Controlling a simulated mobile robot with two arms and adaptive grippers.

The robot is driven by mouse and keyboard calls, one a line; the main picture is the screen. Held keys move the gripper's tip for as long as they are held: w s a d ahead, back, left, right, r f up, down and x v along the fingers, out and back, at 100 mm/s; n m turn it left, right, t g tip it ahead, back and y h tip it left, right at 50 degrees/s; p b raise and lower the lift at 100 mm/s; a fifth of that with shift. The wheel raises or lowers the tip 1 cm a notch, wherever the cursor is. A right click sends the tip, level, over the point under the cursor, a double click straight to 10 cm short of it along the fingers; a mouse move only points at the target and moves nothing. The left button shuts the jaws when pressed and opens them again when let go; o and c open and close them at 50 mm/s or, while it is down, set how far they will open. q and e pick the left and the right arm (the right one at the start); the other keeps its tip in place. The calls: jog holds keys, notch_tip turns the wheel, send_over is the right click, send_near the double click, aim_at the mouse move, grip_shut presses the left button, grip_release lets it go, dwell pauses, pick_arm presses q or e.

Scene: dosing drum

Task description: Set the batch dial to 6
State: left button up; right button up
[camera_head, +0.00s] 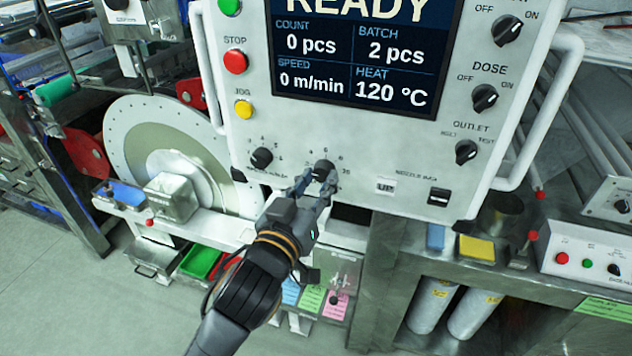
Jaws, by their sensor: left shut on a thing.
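The white control panel (350,130) carries two small black dials low on its face. The right one, which I take to be the batch dial (323,169), has small numbers around it; its name label is hidden behind my gripper. My left gripper (316,184) reaches up from below and is shut on this dial, one finger at each side. The pointer's exact setting is too small to tell. The screen (362,50) reads READY, COUNT 0 pcs, BATCH 2 pcs, SPEED 0 m/min, HEAT 120 °C. My right gripper is not in view.
Another black dial (262,158) sits close to the left. A yellow JOG button (243,109) and red STOP button (235,61) are above it. Three black switches, including DOSE (485,97), line the right side. A handle (545,110) juts out at the right edge.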

pick_arm(q)
jog(key=shift+m, duration=1)
jog(key=m, duration=0.6)
jog(key=shift+r+y, duration=0.1)
jog(key=shift+y, duration=0.3)
jog(key=m, duration=0.8)
jog(key=shift+r+m+y, duration=0.15)
jog(key=shift+m+y, duration=0.15)
jog(key=shift+m, duration=0.1)
jog(key=o, duration=1.1)
jog(key=shift+w, duration=0.1)
jog(key=shift+c, duration=0.2)
jog(key=shift+o, duration=0.5)
jog(key=shift+w, duration=0.15)
